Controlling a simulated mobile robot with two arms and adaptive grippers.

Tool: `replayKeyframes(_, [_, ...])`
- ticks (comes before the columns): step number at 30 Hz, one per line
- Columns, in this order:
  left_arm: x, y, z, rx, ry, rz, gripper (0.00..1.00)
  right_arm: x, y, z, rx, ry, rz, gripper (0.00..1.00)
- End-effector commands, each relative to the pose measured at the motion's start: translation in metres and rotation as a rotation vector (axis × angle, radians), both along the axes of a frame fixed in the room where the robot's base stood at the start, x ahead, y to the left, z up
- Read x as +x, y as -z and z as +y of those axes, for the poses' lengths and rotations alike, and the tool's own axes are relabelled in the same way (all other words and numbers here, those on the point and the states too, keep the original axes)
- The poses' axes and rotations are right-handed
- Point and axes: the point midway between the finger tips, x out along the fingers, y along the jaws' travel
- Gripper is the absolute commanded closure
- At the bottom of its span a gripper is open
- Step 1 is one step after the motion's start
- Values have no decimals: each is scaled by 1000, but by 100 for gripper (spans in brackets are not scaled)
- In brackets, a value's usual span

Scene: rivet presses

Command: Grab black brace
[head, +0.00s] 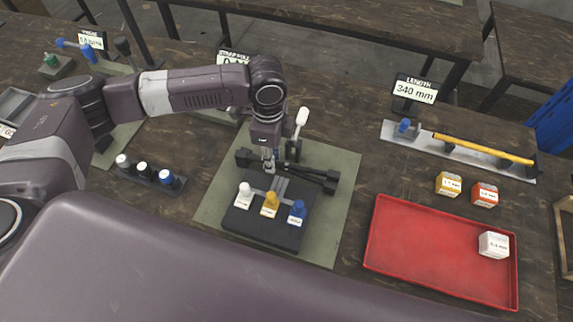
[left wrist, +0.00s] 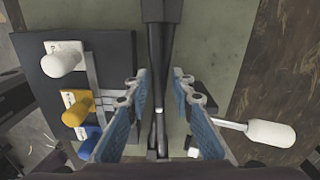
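The black brace (head: 318,178) is a set of long dark bars with thicker ends, lying across the green mat behind a black block. In the left wrist view the brace (left wrist: 160,45) runs up the middle of the picture. My left gripper (head: 268,168) points down over the brace's middle, and its arm hides part of it. In the left wrist view, the blue-padded fingers of this gripper (left wrist: 158,78) stand apart on either side of the bars, with a gap visible. Whether the fingers reach below the bars is unclear. My right gripper is not in view.
Beside the brace are the black block (head: 240,222) with white, yellow and blue knobs and a white-handled lever (head: 301,117). A red tray (head: 420,245) holds a white box (head: 493,245). Yellow (head: 448,184) and orange (head: 484,194) boxes and a ruler fixture (head: 410,141) are to the right.

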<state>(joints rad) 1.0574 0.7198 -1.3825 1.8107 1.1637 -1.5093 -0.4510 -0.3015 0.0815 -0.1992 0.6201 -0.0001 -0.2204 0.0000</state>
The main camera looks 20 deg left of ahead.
Motion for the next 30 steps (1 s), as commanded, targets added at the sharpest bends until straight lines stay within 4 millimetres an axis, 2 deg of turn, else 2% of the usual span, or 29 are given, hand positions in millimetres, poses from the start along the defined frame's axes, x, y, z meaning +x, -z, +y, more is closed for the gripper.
replayKeyframes(4, [0,14,0,0,0,0,78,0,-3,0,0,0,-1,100])
replayKeyframes(11, [0,16,0,-1,1,-2,78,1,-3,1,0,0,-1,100])
replayKeyframes(18, [0,16,0,-1,0,-1,100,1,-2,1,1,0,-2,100])
replayKeyframes(30, [-1,17,0,1,0,2,100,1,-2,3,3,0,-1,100])
